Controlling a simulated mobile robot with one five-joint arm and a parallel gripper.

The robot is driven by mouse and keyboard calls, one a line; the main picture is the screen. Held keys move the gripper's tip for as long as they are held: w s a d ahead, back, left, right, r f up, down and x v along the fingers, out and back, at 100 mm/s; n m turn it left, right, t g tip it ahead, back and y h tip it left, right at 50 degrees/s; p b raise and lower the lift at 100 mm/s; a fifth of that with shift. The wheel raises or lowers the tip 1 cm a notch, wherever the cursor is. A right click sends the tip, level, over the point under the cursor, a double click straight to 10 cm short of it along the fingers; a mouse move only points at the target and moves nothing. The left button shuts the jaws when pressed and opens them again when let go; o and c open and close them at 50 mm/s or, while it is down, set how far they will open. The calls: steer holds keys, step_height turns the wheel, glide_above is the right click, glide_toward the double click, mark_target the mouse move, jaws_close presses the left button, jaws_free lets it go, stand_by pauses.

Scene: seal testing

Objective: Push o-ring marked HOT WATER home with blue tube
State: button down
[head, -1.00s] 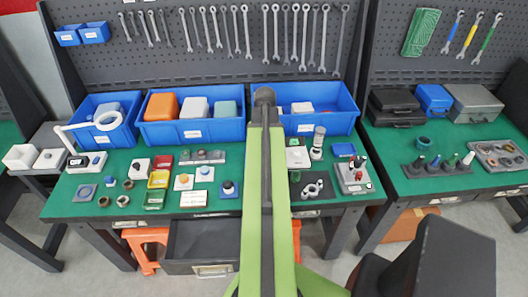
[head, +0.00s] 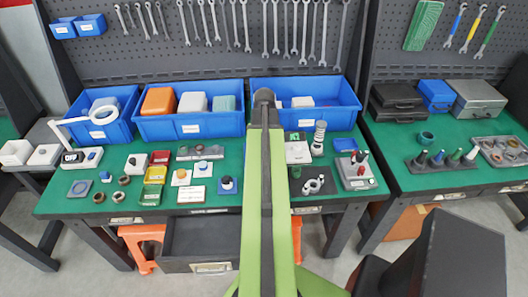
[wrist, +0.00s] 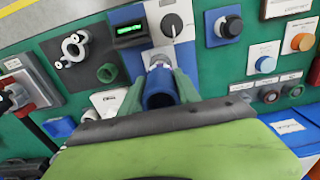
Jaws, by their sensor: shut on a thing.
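My gripper (wrist: 159,94) is shut on the blue tube (wrist: 160,92), one green finger on either side of it. In the wrist view the tube's far end is at a pale fitting (wrist: 159,62) on a blue-and-white station with a green display (wrist: 130,30) and a dark knob (wrist: 172,25). I cannot tell whether tube and fitting touch. No o-ring shows at the fitting, and no HOT WATER marking can be read. In the head view my arm hides the gripper, the tube and the station.
A dark plate with a grey fitting (wrist: 75,45) and a green ring (wrist: 107,73) lies left of the station in the wrist view. A blue knob block (wrist: 224,25) stands to the right. Blue bins (head: 190,124) line the table's back. A tube rack (head: 441,160) stands on the right table.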

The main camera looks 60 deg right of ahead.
steer(key=shift+f+b, duration=3)
steer(key=shift+r, duration=0.15)
step_height(320, 180, up, 9)
steer(key=p, duration=0.9)
